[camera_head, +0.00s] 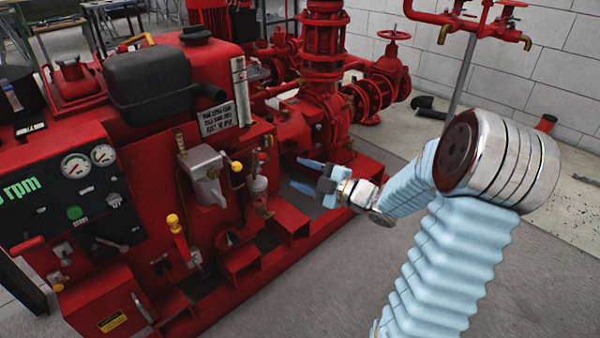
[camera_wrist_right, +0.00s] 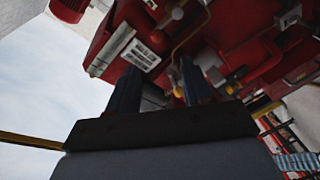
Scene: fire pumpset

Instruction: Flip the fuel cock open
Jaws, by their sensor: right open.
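The red pumpset (camera_head: 270,290) fills the left and middle of the head view. On its near side are a grey box with a yellow knob (camera_head: 237,166), a small filter-like cup (camera_head: 258,190) and a yellow-topped lever (camera_head: 173,222). I cannot tell for sure which of these small fittings is the fuel cock. My right gripper (camera_head: 303,175) is open and empty, to the right of the cup and apart from it, with its fingers pointing left. In the right wrist view the two dark fingers (camera_wrist_right: 158,80) stand apart, with red machine parts and a yellow pipe (camera_wrist_right: 188,42) beyond. My left gripper is out of view.
A gauge panel (camera_head: 75,190) and a black tank (camera_head: 165,75) are on the pumpset's left part. A white placard (camera_head: 215,119) stands above the fittings. Red pump pipework (camera_head: 322,60) rises behind the gripper. Grey floor (camera_head: 345,270) is clear in front of the pumpset.

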